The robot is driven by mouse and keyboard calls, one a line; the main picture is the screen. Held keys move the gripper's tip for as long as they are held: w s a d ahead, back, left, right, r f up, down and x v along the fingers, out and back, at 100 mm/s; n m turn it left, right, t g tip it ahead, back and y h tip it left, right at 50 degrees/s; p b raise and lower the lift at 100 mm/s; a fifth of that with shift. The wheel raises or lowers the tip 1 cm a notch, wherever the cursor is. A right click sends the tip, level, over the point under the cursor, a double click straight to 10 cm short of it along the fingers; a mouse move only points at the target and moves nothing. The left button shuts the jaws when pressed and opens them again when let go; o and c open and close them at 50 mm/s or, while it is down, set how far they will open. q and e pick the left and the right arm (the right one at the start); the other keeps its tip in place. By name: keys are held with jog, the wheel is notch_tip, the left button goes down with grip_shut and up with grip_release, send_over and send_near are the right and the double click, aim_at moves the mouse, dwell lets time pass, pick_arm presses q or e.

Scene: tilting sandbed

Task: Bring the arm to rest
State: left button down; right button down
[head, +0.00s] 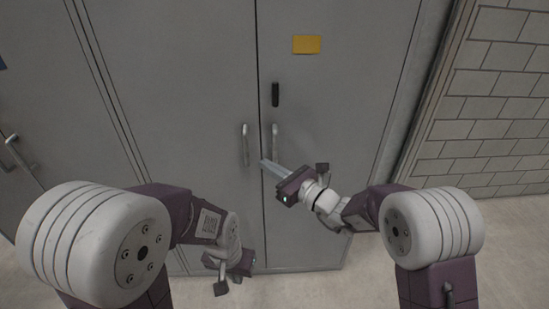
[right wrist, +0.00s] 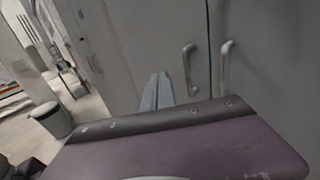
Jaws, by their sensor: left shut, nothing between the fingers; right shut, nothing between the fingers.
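My right gripper (head: 264,164) is shut and empty, its grey fingers together in front of the grey double-door cabinet (head: 190,60). In the head view its tips appear between the lower ends of the left door handle (head: 245,145) and the right door handle (head: 275,140). The right wrist view shows the closed fingers (right wrist: 156,90) left of both handles; I cannot tell how far they are from the door. My left gripper (head: 240,263) hangs low in front of the cabinet's bottom, shut; its fingertips are hard to make out. Both cabinet doors look closed.
A black lock plate (head: 276,95) and a yellow label (head: 306,44) are on the right door. Another door handle (head: 17,152) is at far left. A pale block wall (head: 490,110) stands at right. A bin (right wrist: 50,118) shows in the right wrist view.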

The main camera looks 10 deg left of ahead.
jog(key=d+r+n+p, duration=0.1)
jog(key=d+r+p, duration=0.2)
jog(key=d+r, duration=0.4)
jog(key=s+d+f+n+g+h+p, duration=0.1)
jog(key=s+d+f+n+g+h, duration=0.25)
jog(key=s+f+n, duration=0.35)
jog(key=s+d+f+n+g+h+p, duration=0.1)
jog(key=s+d+f+n+g+h, duration=0.25)
jog(key=s, duration=0.55)
jog(key=s+d+f+n+h, duration=0.2)
jog(key=d+f+n, duration=0.1)
jog(key=d, duration=0.3)
jog(key=s+d+f+n+h, duration=0.2)
jog(key=d+f+n+h, duration=0.1)
jog(key=d+n, duration=0.2)
jog(key=s+d+f+n+g+h, duration=0.1)
jog(key=s+d+f+n+h, duration=0.1)
jog(key=d, duration=0.5)
jog(key=shift+s+d+f+n+h, duration=0.3)
jog(key=shift+f+n+h, duration=0.4)
jog(key=shift+n, duration=0.55)
